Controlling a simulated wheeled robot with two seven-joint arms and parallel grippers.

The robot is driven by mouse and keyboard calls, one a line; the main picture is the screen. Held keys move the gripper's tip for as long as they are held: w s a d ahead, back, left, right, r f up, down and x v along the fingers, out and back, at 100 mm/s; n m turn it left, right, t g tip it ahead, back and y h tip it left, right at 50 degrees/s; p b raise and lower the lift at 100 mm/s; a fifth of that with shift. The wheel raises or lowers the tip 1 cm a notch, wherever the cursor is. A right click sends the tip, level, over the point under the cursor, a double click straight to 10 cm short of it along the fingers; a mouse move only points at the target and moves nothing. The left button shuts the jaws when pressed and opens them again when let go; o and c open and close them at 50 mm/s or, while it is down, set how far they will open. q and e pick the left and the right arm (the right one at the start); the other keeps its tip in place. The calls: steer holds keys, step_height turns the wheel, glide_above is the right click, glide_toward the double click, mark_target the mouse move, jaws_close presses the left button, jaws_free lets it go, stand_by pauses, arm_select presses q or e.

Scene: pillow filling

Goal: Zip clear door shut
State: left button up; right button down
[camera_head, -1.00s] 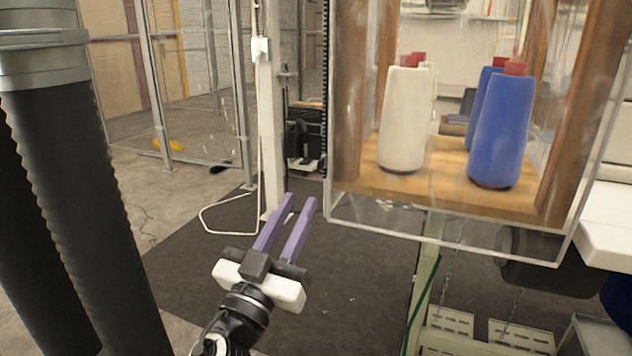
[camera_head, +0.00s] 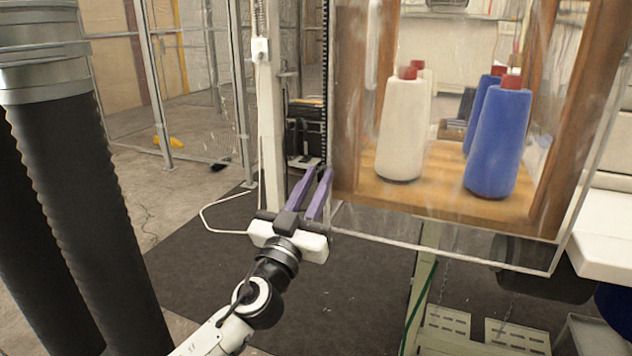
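The clear door (camera_head: 445,227) is a transparent panel at the upper right, in front of a wooden shelf. Through it I see white thread cones and blue thread cones. My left gripper (camera_head: 317,172) is at the door's lower left corner, pointing up and away. Its two purple fingers are parted with a small gap, and the right finger overlaps the door's left edge in the picture. I cannot tell whether it touches the door. Nothing shows between the fingers. My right gripper is not in view.
A white thread cone (camera_head: 403,130) and a blue thread cone (camera_head: 497,140) stand on the wooden shelf (camera_head: 440,195). A white table edge (camera_head: 603,235) is at the right. A wire fence (camera_head: 190,85) stands behind. The dark floor mat (camera_head: 215,285) is clear.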

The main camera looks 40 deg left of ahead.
arm_select(q)
jaws_close()
stand_by(1.2)
steer(key=shift+r, duration=0.1)
